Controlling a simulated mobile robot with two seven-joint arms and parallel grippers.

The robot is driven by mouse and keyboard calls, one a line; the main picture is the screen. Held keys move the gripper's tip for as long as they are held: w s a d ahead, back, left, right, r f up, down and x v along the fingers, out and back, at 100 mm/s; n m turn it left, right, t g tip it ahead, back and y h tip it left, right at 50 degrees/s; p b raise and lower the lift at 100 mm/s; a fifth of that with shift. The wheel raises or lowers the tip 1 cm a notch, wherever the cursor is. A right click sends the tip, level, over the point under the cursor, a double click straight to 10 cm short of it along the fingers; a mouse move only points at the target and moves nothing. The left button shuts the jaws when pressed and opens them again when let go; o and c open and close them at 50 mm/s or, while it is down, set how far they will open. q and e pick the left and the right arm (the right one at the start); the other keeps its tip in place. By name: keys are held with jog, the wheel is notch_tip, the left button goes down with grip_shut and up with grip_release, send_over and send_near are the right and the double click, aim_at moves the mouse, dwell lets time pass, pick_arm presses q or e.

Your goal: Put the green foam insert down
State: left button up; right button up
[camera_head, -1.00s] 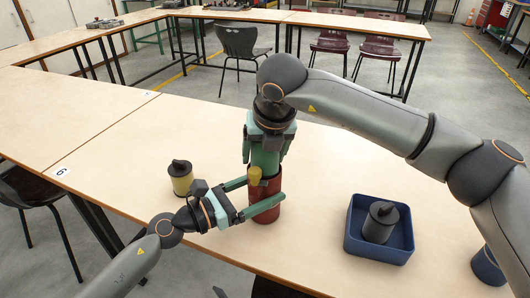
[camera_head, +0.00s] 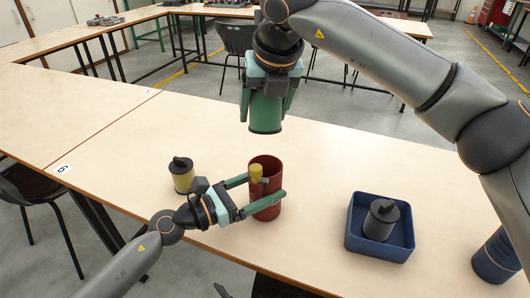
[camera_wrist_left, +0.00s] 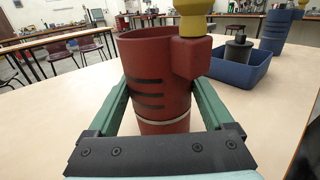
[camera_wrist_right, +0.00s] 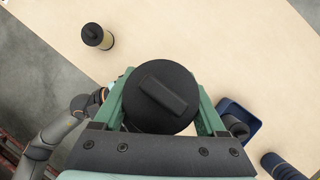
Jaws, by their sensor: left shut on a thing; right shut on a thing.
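The green foam insert (camera_head: 265,117) is a green cylinder held upright in the air by my right gripper (camera_head: 267,103), above and behind the red canister. Its black top with a raised grip bar (camera_wrist_right: 160,97) shows between the fingers in the right wrist view. My left gripper (camera_head: 265,190) is shut around the red canister (camera_head: 266,205), which stands upright on the table with its open mouth up. A yellow cap (camera_head: 256,173) sits on the canister's side block. The canister (camera_wrist_left: 155,85) also shows between green fingers in the left wrist view; its floor is hidden.
A yellow canister with a black top (camera_head: 182,176) stands left of the red one. A blue tray (camera_head: 378,249) holding a dark grey cylinder (camera_head: 381,220) is at right. A blue canister (camera_head: 495,258) stands farther right. Table between canister and tray is clear.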

jog(key=n, duration=0.1)
jog(key=n+y, duration=0.1)
jog(key=n, duration=0.1)
jog(key=r+n+y, duration=0.1)
jog(key=shift+s+a+n, duration=0.25)
jog(key=shift+a+n, duration=0.05)
jog(key=shift+a, duration=0.05)
jog(key=n+y, duration=0.1)
jog(key=r+n, duration=0.1)
jog(key=n+y, duration=0.1)
jog(key=n, duration=0.1)
jog(key=shift+s+a+r+y, duration=0.1)
jog(key=shift+s+r+y, duration=0.1)
jog(key=shift+s+y, duration=0.1)
jog(key=shift+f+n, duration=0.2)
jog(key=shift+n, duration=0.1)
notch_tip(320, 180, down, 9)
jog(key=shift+f, duration=0.2)
